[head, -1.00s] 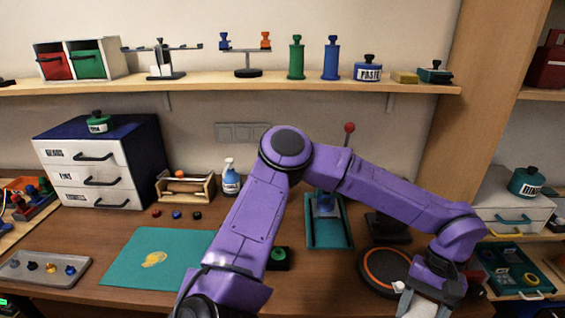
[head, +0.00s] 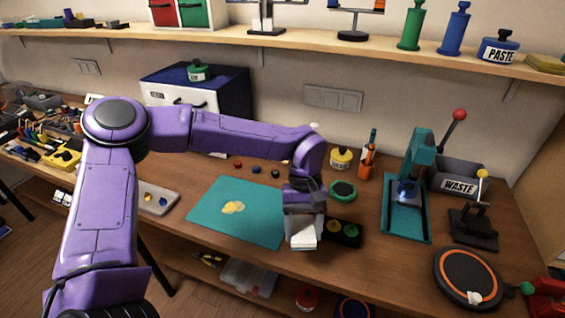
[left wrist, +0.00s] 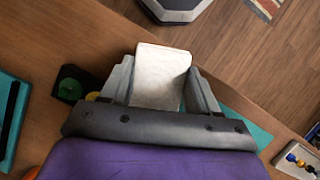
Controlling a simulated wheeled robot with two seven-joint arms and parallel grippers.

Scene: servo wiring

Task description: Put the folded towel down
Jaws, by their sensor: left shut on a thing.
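The folded towel (head: 303,232) is white and hangs from my left gripper (head: 304,216), above the table's front part. In the left wrist view the towel (left wrist: 161,78) fills the space between the two fingers (left wrist: 160,92), which are shut on it. I cannot tell whether the towel touches the table. My right gripper is not in view.
A yellow spill (head: 233,207) lies on the teal mat. The black button block (head: 344,232) is close beside the towel. The table's front edge is near.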

